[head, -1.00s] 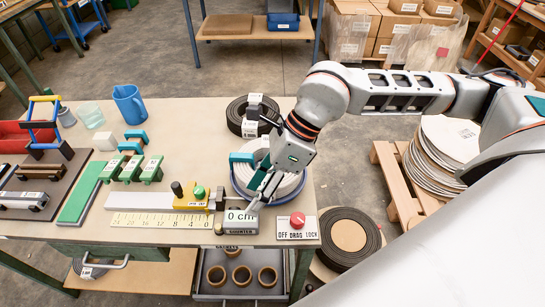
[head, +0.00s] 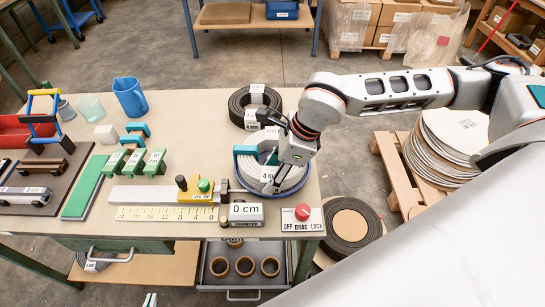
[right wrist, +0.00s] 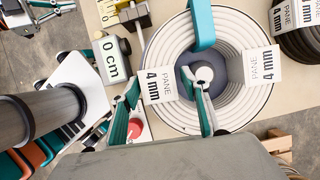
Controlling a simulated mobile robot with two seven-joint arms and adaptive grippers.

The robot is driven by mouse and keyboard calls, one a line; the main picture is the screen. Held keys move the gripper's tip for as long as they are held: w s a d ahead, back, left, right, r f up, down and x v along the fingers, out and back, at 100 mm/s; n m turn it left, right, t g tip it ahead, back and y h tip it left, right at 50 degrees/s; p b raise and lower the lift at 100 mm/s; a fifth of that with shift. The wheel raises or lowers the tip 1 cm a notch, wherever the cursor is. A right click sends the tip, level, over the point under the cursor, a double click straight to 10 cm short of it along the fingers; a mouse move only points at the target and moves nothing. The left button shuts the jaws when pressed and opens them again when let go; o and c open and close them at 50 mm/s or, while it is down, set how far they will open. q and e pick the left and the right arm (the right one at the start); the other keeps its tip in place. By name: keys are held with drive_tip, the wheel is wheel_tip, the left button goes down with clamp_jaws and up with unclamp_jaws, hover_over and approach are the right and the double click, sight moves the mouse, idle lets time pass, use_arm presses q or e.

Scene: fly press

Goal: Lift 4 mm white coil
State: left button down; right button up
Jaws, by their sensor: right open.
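The 4 mm white coil (head: 298,180) lies flat at the table's right end, and fills the middle of the right wrist view (right wrist: 158,50). It has "PANE 4 mm" labels, a blue-grey centre and a teal piece (right wrist: 201,28) across its rim. My right gripper (head: 271,187) is open at the coil's near side. In the right wrist view its fingers (right wrist: 160,77) appear on either side of one label and the ring, one by the outer edge, one over the centre. Contact cannot be told. Only a small tip of my left gripper (head: 150,299) shows at the bottom edge.
A dark coil (head: 252,100) lies behind the white one. The "0 cm" counter (head: 246,213) and the red-knobbed switch box (head: 302,216) stand in front. Green blocks (head: 133,163), a blue jug (head: 130,97) and a ruler (head: 165,213) are further left.

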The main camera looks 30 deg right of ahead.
drive_tip(key=shift+a+f, duration=0.1)
clamp_jaws()
drive_tip(key=shift+w, duration=0.1)
